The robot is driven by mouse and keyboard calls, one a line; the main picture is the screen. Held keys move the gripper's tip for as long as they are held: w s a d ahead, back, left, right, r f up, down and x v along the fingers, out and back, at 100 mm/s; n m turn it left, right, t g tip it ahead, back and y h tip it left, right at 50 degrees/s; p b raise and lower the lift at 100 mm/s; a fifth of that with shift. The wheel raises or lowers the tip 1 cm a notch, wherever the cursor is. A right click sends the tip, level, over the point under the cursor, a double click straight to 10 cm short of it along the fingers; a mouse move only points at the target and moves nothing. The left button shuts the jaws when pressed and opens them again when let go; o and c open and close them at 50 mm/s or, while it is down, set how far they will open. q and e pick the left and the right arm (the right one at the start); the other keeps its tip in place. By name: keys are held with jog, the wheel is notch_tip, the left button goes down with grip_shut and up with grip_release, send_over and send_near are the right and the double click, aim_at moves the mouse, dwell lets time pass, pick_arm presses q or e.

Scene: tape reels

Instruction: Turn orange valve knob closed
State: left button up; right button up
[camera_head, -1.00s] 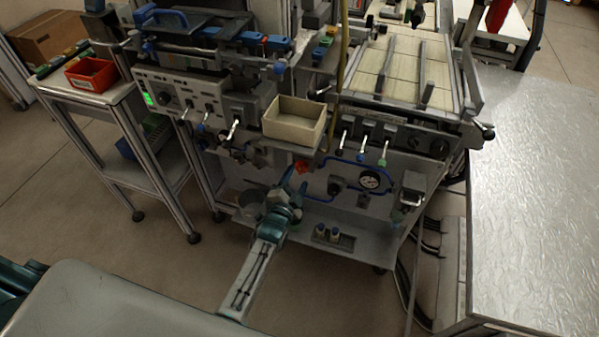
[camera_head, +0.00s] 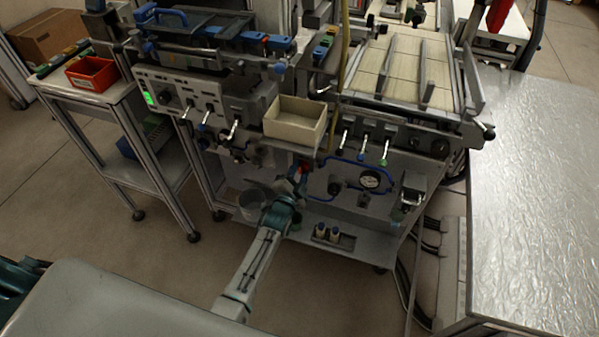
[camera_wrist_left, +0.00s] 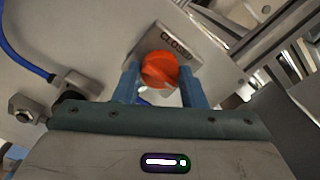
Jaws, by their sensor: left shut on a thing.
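The orange valve knob (camera_wrist_left: 160,70) is round with a raised grip bar and sits on the machine's lower front panel. A plate marked CLOSED (camera_wrist_left: 178,40) is beside it, in the left wrist view. My left gripper (camera_wrist_left: 160,84) has its two blue fingers on either side of the knob, shut on it. In the head view my left gripper (camera_head: 300,172) reaches up to the panel below the beige box, and only a small bit of orange shows at its fingertips. My right gripper is not in view.
A beige open box (camera_head: 294,122) sits above the knob. A pressure gauge (camera_head: 369,180) with blue tubing is right of it. A grey cup (camera_head: 251,204) stands on the lower shelf, left of my arm. A blue hose (camera_wrist_left: 24,62) runs along the panel.

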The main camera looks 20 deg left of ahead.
pick_arm(q)
jog(key=shift+n, duration=0.7)
jog(key=n+p, duration=0.1)
jog(key=n, duration=0.1)
jog(key=shift+n, duration=1.2)
jog(key=n+p, duration=0.1)
jog(key=n, duration=0.2)
jog(key=shift+n, duration=0.3)
jog(key=n, duration=0.2)
jog(key=shift+n+p, duration=0.3)
jog(key=shift+p, duration=0.05)
jog(key=n, duration=0.4)
jog(key=shift+p, duration=0.3)
jog(key=shift+n, duration=0.9)
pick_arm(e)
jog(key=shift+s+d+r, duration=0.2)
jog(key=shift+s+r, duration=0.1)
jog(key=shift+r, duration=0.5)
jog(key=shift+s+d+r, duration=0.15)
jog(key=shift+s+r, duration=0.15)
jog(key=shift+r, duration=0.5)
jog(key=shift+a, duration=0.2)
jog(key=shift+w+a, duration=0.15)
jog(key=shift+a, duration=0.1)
